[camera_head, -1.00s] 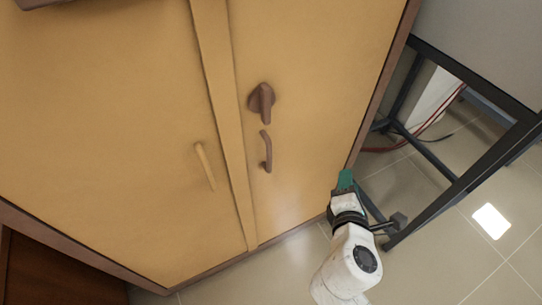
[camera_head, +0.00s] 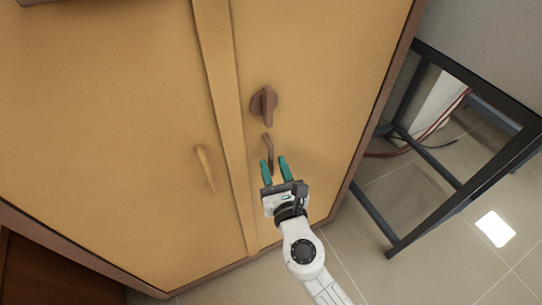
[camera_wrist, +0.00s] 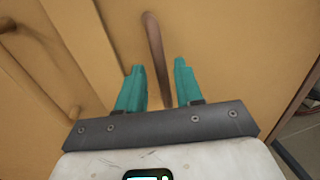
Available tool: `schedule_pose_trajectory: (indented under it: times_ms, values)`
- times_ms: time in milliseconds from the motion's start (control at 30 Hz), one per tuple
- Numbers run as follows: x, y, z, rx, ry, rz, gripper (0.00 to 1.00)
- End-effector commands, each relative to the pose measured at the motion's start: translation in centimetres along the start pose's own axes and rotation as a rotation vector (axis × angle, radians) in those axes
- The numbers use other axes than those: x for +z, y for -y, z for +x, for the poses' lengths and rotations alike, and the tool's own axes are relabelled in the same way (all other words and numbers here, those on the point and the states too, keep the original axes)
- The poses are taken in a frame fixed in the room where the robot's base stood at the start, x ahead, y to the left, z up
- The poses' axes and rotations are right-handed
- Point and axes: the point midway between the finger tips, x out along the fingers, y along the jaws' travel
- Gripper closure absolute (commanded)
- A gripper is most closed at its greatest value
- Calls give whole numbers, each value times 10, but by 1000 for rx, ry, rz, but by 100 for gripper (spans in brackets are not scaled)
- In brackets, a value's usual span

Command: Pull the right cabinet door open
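The right cabinet door (camera_head: 325,75) is tan and looks closed against the centre strip. Its brown curved handle (camera_head: 267,148) is upright below a brown turn knob (camera_head: 264,103). My gripper (camera_head: 274,164) is open in front of the handle's lower part, with teal fingers on either side of it in the picture. In the wrist view the handle (camera_wrist: 153,45) runs down between the two fingertips (camera_wrist: 158,66), with gaps on both sides. Whether the fingers reach around the handle in depth is hard to tell. The handle's lower end is hidden by my gripper in the head view.
The left cabinet door (camera_head: 110,130) has a tan handle (camera_head: 204,169). A dark metal table frame (camera_head: 455,195) stands to the right of the cabinet, with red cables behind it. The tiled floor (camera_head: 430,270) in front is clear.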

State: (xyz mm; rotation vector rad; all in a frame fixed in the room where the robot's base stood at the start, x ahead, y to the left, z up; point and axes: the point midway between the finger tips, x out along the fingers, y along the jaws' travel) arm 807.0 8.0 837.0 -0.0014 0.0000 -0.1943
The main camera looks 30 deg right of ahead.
Motion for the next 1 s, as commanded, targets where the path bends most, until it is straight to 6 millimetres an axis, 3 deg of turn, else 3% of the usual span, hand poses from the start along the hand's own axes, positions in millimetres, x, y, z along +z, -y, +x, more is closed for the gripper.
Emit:
schedule_pose_trajectory:
  times_ms: [200, 600, 1000]
  values:
    - [0, 1, 26, -2, 0, 0, 64]
    - [0, 1, 32, -2, 0, 1, 64]
    - [0, 1, 32, -2, 0, 1, 100]
